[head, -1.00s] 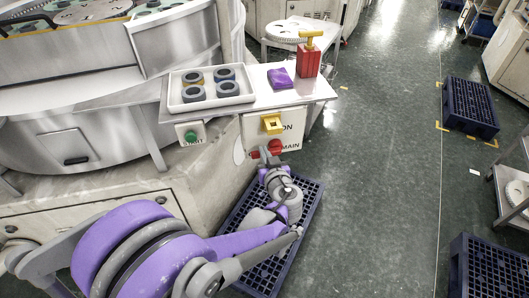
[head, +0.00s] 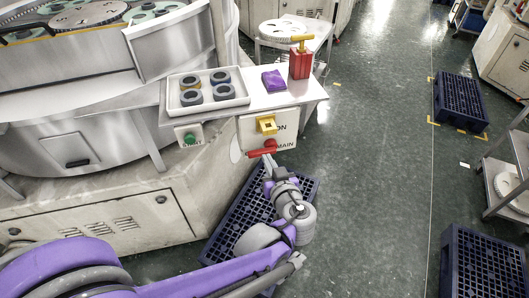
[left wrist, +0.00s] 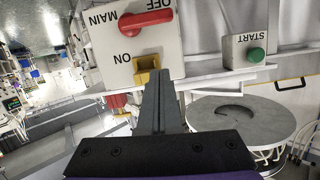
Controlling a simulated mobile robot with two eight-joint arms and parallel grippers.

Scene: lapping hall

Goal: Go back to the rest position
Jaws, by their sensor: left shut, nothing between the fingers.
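My left gripper (head: 267,161) is shut and empty, just in front of the switch panel (head: 284,130). In the left wrist view its closed dark fingers (left wrist: 160,92) point at the panel, which appears upside down there. The red switch handle (head: 262,149) lies nearly level beside the word MAIN; it also shows in the left wrist view (left wrist: 144,20), apart from the fingers. A yellow bracket (head: 266,125) sits above the handle by the word ON; in the left wrist view it is partly behind the fingertips (left wrist: 147,63). My right gripper is not in view.
Above the panel, a shelf (head: 243,117) holds a white tray with grey rings, a purple cloth (head: 273,80) and a red can (head: 300,63). A green START button (head: 190,138) is at left. A blue pallet (head: 225,243) lies below my arm.

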